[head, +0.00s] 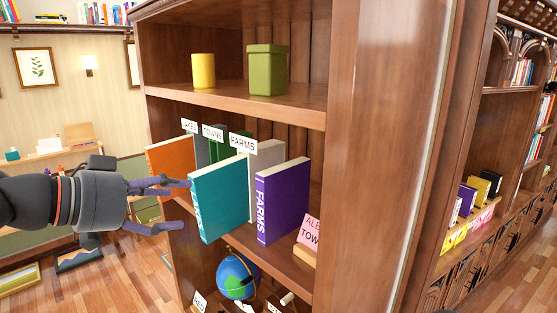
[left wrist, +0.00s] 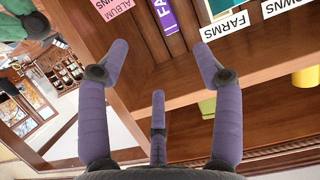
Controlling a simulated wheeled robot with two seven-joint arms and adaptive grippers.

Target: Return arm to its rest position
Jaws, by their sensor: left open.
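My left gripper (head: 181,205) is open, with its fingers pointing right toward the shelf in the head view. In the left wrist view its purple fingers (left wrist: 160,50) are spread with nothing between them. Its upper fingertip overlaps the left edge of a teal book (head: 220,197); I cannot tell if they touch. The teal book stands tilted at the shelf front, beside a purple book (head: 282,202) marked FARMS, which also shows in the left wrist view (left wrist: 165,14). My right gripper is in neither view.
The wooden bookcase (head: 384,150) has an orange book (head: 168,155) and label cards, including FARMS (head: 242,141). A yellow cup (head: 203,71) and green canister (head: 266,72) stand above. A globe (head: 237,277) sits below. Open floor (head: 125,285) lies left.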

